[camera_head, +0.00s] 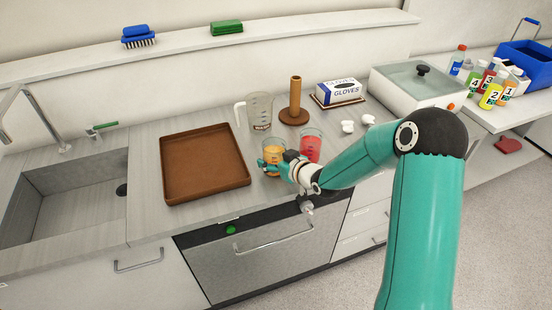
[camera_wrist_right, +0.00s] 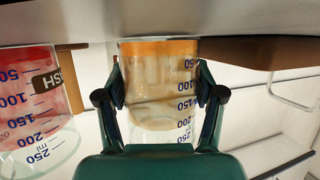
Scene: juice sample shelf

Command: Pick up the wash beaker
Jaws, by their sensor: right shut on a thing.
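My right gripper (camera_head: 276,167) is shut on a clear beaker with orange liquid (camera_head: 273,148), near the counter's front edge. In the right wrist view the two fingertips (camera_wrist_right: 161,88) press on opposite sides of this orange beaker (camera_wrist_right: 160,105). I see no label on its visible side, only blue volume marks. A beaker with red liquid (camera_head: 310,146) stands just right of it. In the wrist view this red beaker (camera_wrist_right: 30,110) carries a dark label, partly cut off, ending in "SH". I cannot tell whether the orange beaker is lifted. My left gripper is not in view.
A jug (camera_head: 260,108), a wooden post stand (camera_head: 295,105) and a glove box (camera_head: 339,92) stand behind. A brown tray (camera_head: 205,185) lies left, beside the sink (camera_head: 75,200). A lidded white appliance (camera_head: 415,92) and numbered bottles (camera_head: 490,95) are right.

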